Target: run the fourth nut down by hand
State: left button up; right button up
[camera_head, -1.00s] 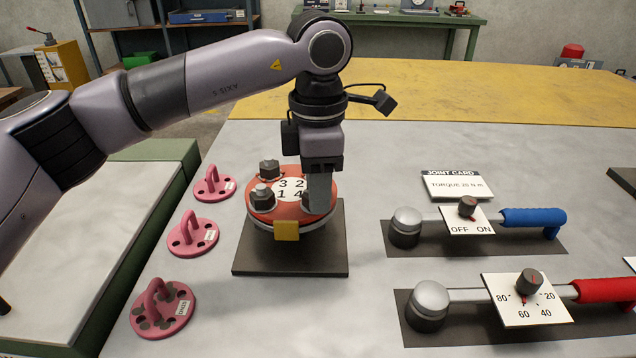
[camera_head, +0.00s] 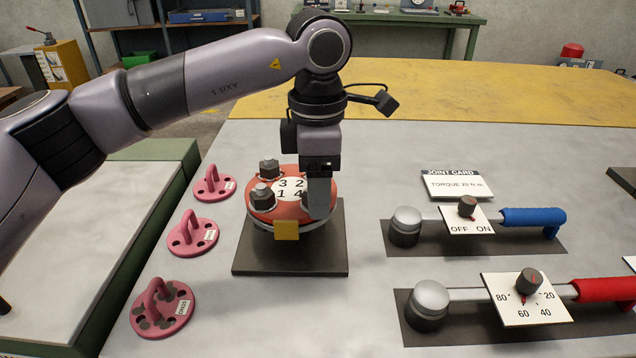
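The flanged spool (camera_head: 262,214) stands on a dark square plate (camera_head: 290,268), with its orange-red top flange facing up. A white label on the flange carries the numbers 1 to 4. Grey nuts show at the left front (camera_head: 263,194) and left back (camera_head: 269,168) of the flange. My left gripper (camera_head: 319,208) points down at the right side of the flange, beside number 4. Its fingers cover the nut position there, so I cannot tell whether they are open or shut on a nut. My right gripper is not in view.
Several pink handled discs (camera_head: 192,237) lie left of the plate. To the right are a blue-handled tool (camera_head: 530,217) with an OFF/ON card, a red-handled tool (camera_head: 603,290) with a dial card, and a joint card (camera_head: 457,186) reading torque 20 N·m. Bare tabletop lies behind the spool.

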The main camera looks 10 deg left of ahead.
pick_arm(q)
jog(key=shift+r, duration=3.6)
jog(key=shift+r, duration=0.1)
